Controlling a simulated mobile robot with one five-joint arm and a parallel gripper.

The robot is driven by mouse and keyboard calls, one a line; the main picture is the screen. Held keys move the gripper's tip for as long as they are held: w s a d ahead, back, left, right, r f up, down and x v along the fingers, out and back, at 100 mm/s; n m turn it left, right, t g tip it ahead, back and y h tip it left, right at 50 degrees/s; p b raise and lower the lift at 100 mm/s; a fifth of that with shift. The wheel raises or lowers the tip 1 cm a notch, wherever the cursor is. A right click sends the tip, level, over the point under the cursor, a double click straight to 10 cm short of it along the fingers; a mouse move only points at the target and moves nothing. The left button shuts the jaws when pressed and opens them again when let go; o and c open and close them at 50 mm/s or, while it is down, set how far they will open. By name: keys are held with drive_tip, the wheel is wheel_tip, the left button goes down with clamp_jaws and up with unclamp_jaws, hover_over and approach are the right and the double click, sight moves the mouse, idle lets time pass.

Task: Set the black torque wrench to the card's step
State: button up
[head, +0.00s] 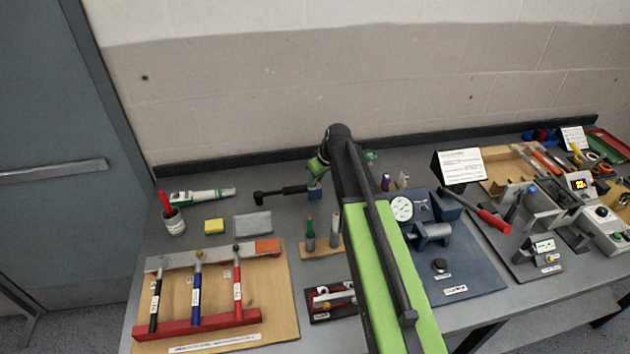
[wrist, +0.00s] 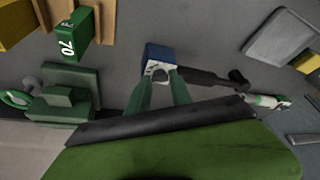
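A black wrench-like tool (head: 280,193) lies at the back of the bench, its angled head to the left; it also shows in the wrist view (wrist: 210,79). A blue block (head: 315,191) is at its right end, with a small grey piece (wrist: 158,73) on the block's near side in the wrist view. My gripper (wrist: 161,75) is right at that grey piece, fingers either side; whether they touch it is unclear.
The rack (head: 275,300) also carries blue- and red-handled tools. A yellow block (head: 214,225) and a grey pad (head: 253,223) lie behind it. A green block marked 70 (wrist: 70,38) stands close by my gripper. A dial-gauge fixture (head: 402,209) is to the right.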

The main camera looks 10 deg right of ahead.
clamp_jaws()
drive_tip(key=shift+a, duration=0.25)
drive_tip(key=shift+d, duration=0.15)
drive_tip(key=shift+d+m, duration=0.1)
drive_tip(key=shift+m, duration=0.2)
drive_tip(key=shift+s+a+m+t+h, duration=0.15)
drive_tip(key=shift+m+h, duration=0.35)
drive_tip(key=shift+m, duration=0.75)
drive_tip(key=shift+w+a+m+t+h, duration=0.15)
drive_tip(key=shift+m+h, duration=0.35)
drive_tip(key=shift+m, duration=0.75)
drive_tip(key=shift+s, duration=0.1)
drive_tip(key=o, duration=0.5)
unclamp_jaws()
